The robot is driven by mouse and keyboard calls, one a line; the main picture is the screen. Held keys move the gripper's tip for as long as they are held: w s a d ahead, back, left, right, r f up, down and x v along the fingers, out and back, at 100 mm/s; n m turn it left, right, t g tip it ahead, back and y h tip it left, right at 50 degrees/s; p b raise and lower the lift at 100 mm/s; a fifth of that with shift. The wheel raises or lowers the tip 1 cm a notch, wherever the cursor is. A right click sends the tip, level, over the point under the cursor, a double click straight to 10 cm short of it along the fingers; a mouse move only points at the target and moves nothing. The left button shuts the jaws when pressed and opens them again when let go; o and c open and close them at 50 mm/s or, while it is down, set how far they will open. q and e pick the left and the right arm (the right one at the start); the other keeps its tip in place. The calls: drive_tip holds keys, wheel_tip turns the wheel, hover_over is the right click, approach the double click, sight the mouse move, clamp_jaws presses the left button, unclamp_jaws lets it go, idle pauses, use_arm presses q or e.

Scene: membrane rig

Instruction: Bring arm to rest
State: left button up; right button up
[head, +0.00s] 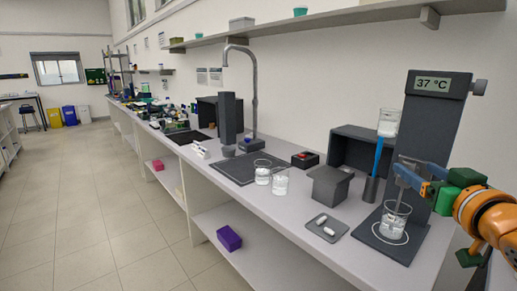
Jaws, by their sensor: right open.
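My right gripper (408,174) comes in from the right edge on an orange and green arm. It is open, with its fingers in front of the dark tower (430,110) whose display (433,84) reads 37 °C. It is above a glass beaker (396,217) of clear liquid on the tower's dark base plate (420,243). I see nothing held between the fingers, though they partly overlap the tower. My left gripper is out of view.
An upper cup (388,122) and a blue tube (378,156) are close left of the gripper. A tray with white pieces (326,228), a grey box (331,186) and two beakers (280,181) (262,172) stand along the bench. The floor aisle (100,220) at left is clear.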

drive_tip(key=s+a+f+n+g, duration=0.1)
drive_tip(key=a+f+g, duration=0.15)
drive_tip(key=f, duration=0.65)
drive_tip(key=s+a+f+n+g+y, duration=0.1)
drive_tip(key=s+a+f+g, duration=0.15)
drive_tip(key=f, duration=0.75)
drive_tip(key=s+a+f+g, duration=0.1)
drive_tip(key=a+f+g, duration=0.15)
drive_tip(key=f, duration=0.65)
drive_tip(key=s+a+f+g, duration=0.3)
drive_tip(key=s+f, duration=0.5)
drive_tip(key=s, duration=0.3)
drive_tip(key=s+a+f+g, duration=0.35)
drive_tip(key=s+f, duration=0.35)
drive_tip(key=s, duration=0.4)
wheel_tip(320, 180, down, 17)
drive_tip(key=d+g, duration=0.1)
drive_tip(key=s+d+f+g+b, duration=0.1)
drive_tip(key=s+d+f, duration=0.1)
drive_tip(key=s+f, duration=0.9)
drive_tip(key=shift+s+n, duration=0.4)
drive_tip(key=shift+s, duration=0.7)
